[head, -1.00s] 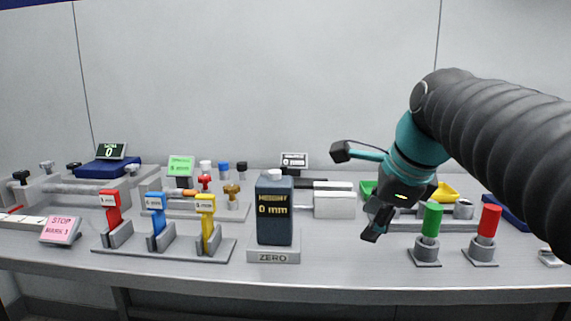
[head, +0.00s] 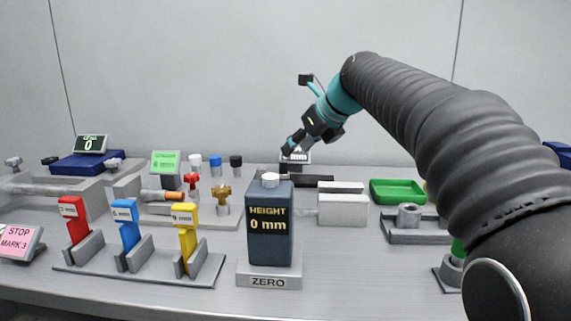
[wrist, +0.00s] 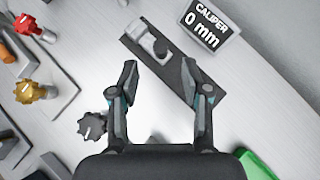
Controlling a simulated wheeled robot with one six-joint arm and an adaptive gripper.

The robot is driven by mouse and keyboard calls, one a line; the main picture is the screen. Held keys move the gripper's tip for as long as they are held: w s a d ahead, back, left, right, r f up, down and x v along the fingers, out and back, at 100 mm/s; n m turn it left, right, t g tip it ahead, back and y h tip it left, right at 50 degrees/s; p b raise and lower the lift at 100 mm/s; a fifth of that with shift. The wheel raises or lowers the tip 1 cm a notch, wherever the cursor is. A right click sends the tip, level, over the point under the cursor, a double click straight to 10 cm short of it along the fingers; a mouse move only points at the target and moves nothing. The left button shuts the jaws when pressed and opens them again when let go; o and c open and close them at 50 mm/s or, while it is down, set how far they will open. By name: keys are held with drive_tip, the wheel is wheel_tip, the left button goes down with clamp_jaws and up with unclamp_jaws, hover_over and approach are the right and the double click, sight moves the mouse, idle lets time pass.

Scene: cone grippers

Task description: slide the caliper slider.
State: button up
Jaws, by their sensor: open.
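The caliper is a dark bar (wrist: 190,80) with a light grey slider (wrist: 146,42) near its upper-left end in the wrist view. A small display (wrist: 208,25) beside the bar reads CALIPER 0 mm. In the head view the display (head: 296,157) stands at the back of the bench, behind the dark bar (head: 312,182). My gripper (wrist: 160,72) is open and empty above the bar, its fingertips spread just below the slider in the wrist view. In the head view my gripper (head: 292,148) overlaps the display. I cannot tell its exact height.
A height gauge (head: 270,225) reading 0 mm stands in front, with a white block (head: 342,208) to its right. A green tray (head: 398,192) lies farther right. Red and brown valve knobs (head: 222,195) stand left. Red, blue and yellow levers (head: 126,228) stand front left.

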sight(284, 162)
drive_tip(key=x, duration=0.8)
drive_tip(key=shift+d, duration=0.1)
clamp_jaws()
